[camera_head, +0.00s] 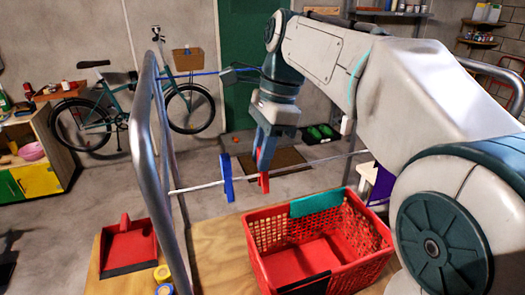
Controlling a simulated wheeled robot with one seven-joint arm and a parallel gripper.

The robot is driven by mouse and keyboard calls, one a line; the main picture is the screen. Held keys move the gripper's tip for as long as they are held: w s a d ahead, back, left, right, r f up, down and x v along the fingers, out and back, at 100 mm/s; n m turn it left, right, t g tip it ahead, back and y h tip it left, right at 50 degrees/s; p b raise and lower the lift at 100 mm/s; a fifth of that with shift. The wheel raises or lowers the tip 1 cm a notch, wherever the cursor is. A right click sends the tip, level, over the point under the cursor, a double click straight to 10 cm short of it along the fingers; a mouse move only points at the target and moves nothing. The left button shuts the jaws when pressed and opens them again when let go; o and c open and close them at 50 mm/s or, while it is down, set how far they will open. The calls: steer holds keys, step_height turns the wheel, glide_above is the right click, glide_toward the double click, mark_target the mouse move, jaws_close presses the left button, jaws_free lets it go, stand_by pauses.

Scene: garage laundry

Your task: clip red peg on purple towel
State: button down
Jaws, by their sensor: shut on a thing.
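My gripper (263,152) points down and is shut on a red peg (264,182). The peg's lower end sticks out below the fingers. In the picture it crosses the thin pale line (310,162); I cannot tell whether it touches it. A purple towel (381,186) is at the right, beyond the basket's right end. My arm hides much of it, so I cannot see how it hangs. The gripper and peg are well to the left of the towel.
A blue peg (227,178) sits at the line, left of my gripper. A red basket (375,257) with a teal cloth (316,203) over its rim stands on the wooden top (215,255) below. A metal frame (142,130) and a red dustpan (128,243) are at the left.

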steer(key=shift+r+p, duration=2.65)
steer(key=shift+r, duration=0.15)
steer(key=shift+f, duration=0.1)
